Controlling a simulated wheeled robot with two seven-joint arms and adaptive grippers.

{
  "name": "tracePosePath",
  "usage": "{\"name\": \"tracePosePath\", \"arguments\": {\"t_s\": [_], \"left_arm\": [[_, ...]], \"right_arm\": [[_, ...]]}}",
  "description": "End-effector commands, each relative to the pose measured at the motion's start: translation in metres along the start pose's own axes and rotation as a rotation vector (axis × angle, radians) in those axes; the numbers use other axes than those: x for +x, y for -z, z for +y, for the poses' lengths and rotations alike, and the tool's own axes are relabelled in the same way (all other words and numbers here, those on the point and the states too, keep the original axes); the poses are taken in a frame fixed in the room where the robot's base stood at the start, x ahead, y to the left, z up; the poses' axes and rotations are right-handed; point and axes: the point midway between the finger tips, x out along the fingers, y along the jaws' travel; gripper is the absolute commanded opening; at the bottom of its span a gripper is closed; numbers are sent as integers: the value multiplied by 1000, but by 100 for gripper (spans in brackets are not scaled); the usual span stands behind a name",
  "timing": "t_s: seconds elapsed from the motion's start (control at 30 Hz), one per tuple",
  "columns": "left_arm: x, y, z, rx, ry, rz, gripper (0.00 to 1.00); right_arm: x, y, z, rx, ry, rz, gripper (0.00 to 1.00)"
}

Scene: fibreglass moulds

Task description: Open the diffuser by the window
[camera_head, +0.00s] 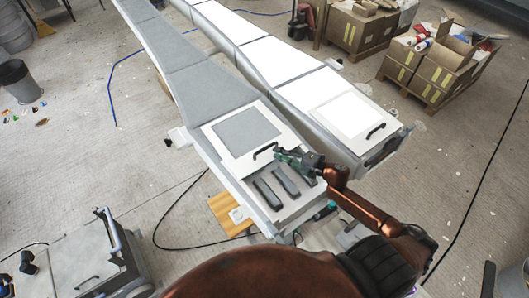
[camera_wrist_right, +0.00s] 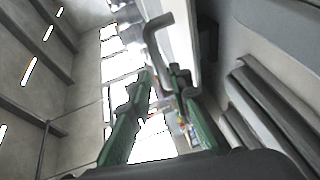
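Two long moulds run side by side. At the near end of the left one, a pale cover with a grey panel (camera_head: 243,134) and a black handle (camera_head: 263,150) sits back from the opening. My right gripper (camera_head: 278,153) is at the right end of that handle. In the right wrist view, its green fingers (camera_wrist_right: 162,76) stand apart, with the bent dark handle (camera_wrist_right: 152,38) by their tips; contact is unclear. The right mould's white cover (camera_head: 345,115) has its own black handle (camera_head: 376,131) and looks closed. My left gripper is not in view.
A grey wheeled unit (camera_head: 80,262) stands at the lower left. Open cardboard boxes (camera_head: 430,72) sit on a pallet at the upper right. A black cable (camera_head: 160,240) lies left of the mould. Floor beyond the left mould is mostly clear.

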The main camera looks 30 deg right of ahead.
Motion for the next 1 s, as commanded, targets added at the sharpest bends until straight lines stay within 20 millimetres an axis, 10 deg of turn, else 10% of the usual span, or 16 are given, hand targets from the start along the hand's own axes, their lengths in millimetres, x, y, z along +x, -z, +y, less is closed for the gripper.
{"name": "tracePosePath", "arguments": {"t_s": [0.5, 1.0], "left_arm": [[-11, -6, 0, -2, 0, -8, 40], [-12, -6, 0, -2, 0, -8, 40]], "right_arm": [[68, 0, 2, 0, -1, 1, 19], [76, 0, 1, 0, 0, 1, 12]]}}
